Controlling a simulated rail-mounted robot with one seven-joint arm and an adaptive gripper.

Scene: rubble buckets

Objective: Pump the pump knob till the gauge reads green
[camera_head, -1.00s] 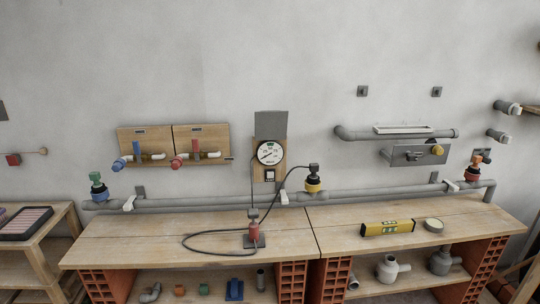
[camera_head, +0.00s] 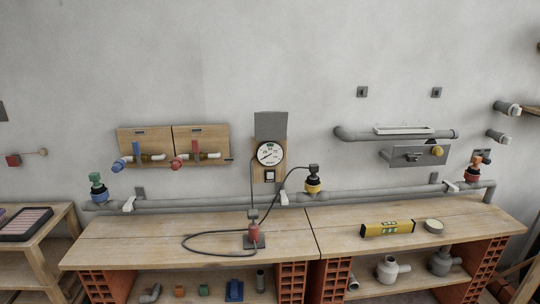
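The pump (camera_head: 254,235) stands upright on the wooden workbench, with a red body on a dark base plate. Its dark knob (camera_head: 252,214) is on top. The round white gauge (camera_head: 270,153) hangs on a wooden board on the wall above. A small green mark shows near the top of its dial; the needle is too small to read surely. A dark hose (camera_head: 200,236) loops over the bench from the pump, and another runs to a yellow-and-black fitting (camera_head: 313,184) on the grey pipe. My gripper is not in view.
Grey pipe (camera_head: 220,204) runs along the wall behind. Blue and red valves (camera_head: 118,165) are on boards at left. The bench's left top is clear.

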